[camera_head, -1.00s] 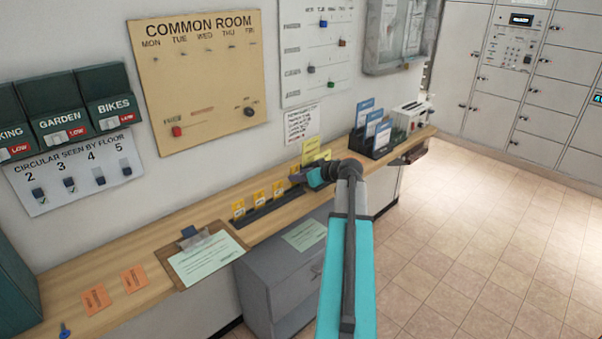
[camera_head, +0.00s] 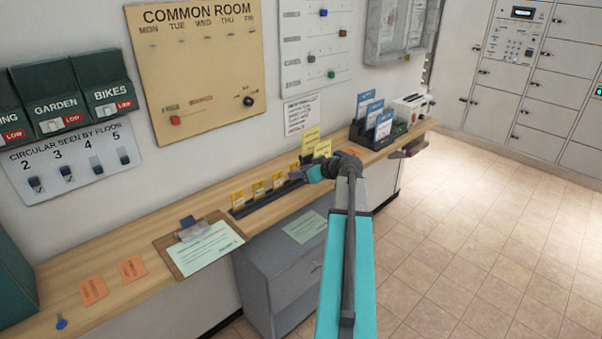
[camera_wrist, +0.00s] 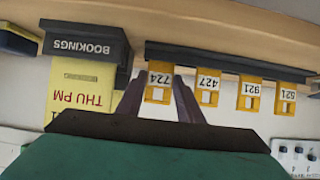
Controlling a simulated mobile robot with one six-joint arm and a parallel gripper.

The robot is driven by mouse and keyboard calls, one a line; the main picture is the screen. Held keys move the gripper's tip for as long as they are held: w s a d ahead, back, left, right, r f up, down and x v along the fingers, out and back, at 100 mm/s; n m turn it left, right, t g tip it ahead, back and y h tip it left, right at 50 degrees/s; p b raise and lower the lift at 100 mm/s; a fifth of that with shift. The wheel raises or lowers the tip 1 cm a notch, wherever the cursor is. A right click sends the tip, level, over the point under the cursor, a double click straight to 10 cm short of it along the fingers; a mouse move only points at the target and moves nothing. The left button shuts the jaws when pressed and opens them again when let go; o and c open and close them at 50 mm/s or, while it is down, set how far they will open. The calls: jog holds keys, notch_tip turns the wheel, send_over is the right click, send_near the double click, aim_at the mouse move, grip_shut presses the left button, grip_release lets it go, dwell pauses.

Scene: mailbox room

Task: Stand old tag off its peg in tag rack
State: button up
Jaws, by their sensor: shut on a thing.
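My gripper (camera_head: 301,173) is at the right end of the black tag rack (camera_head: 262,202) on the wooden counter. In the wrist view, which is upside down, its two dark fingers (camera_wrist: 158,90) flank a yellow numbered tag (camera_wrist: 159,82), and they are shut on it. The tag is at the slot bar of the tag rack (camera_wrist: 230,63), at the end of a row with several similar yellow tags (camera_wrist: 249,92). I cannot tell whether its lower edge is seated in the slot. In the head view my gripper partly hides this tag.
A yellow card (camera_wrist: 80,90) in a dark bookings holder (camera_wrist: 88,47) is close beside the held tag. A clipboard (camera_head: 203,247) and orange slips (camera_head: 93,290) lie left on the counter. A black holder with blue cards (camera_head: 372,135) stands right. The tan wall board (camera_head: 200,75) hangs behind.

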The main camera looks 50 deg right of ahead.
jog(key=o, duration=1)
jog(key=shift+o, duration=0.2)
jog(key=shift+s, duration=0.1)
jog(key=b+v, duration=0.2)
jog(key=v, duration=1.1)
jog(key=shift+s+r+b, duration=0.2)
jog(key=shift+s+b, duration=0.05)
jog(key=shift+b, duration=0.15)
jog(key=shift+a+f, duration=0.1)
